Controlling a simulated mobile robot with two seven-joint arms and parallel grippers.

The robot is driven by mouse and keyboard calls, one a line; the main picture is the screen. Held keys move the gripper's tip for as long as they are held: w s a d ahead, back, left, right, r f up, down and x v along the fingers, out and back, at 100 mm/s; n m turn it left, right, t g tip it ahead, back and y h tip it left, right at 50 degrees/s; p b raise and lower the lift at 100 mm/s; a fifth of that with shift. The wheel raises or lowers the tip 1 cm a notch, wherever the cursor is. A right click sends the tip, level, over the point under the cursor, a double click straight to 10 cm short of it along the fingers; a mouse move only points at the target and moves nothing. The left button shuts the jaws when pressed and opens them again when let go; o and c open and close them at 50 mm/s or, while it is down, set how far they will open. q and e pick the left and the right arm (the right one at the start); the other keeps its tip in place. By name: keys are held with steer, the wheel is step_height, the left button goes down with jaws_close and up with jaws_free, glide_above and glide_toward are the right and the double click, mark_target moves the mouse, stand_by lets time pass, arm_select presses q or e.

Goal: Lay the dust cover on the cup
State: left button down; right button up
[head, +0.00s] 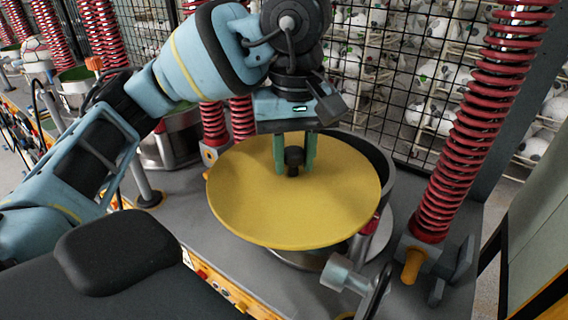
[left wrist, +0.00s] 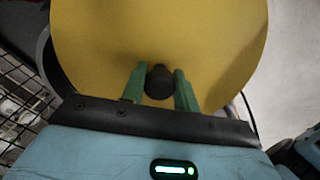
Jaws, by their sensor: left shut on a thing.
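The dust cover (head: 290,220) is a flat yellow disc with a black knob at its middle. My left gripper (head: 294,168) points down and is shut on the knob, with a green finger on each side. The left wrist view also shows the knob (left wrist: 159,82) between the fingers, with the yellow disc (left wrist: 150,30) beyond it. The cup (head: 387,172) is a dark round vessel behind and below the cover. I cannot tell whether disc and rim touch. My right gripper is not in view.
A red coil spring column (head: 450,150) stands right of the cup on the grey bench (head: 190,215). A grey cylindrical fitting (head: 345,275) sticks up in front of it. A black wire mesh (head: 400,70) with balls behind it closes off the back.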

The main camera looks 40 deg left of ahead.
mark_target(330, 139)
arm_select(q)
steer(key=w, duration=0.6)
steer(key=w+b, duration=0.1)
steer(key=w, duration=0.2)
steer(key=shift+w+a, duration=0.25)
steer(key=shift+w+a+f, duration=0.1)
steer(key=shift+w+f, duration=0.15)
steer(key=shift+w, duration=0.65)
steer(key=shift+w+f, duration=0.2)
steer(key=shift+w, duration=0.7)
steer(key=shift+f+b, duration=0.45)
steer(key=shift+f, duration=0.45)
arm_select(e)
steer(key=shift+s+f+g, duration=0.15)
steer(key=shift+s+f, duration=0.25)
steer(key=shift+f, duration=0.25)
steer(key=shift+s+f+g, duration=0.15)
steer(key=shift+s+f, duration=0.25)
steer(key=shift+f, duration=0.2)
arm_select(q)
steer(key=shift+f, duration=0.95)
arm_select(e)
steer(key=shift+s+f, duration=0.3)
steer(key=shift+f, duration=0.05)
arm_select(q)
steer(key=c, duration=1)
jaws_free()
steer(key=shift+s, duration=0.1)
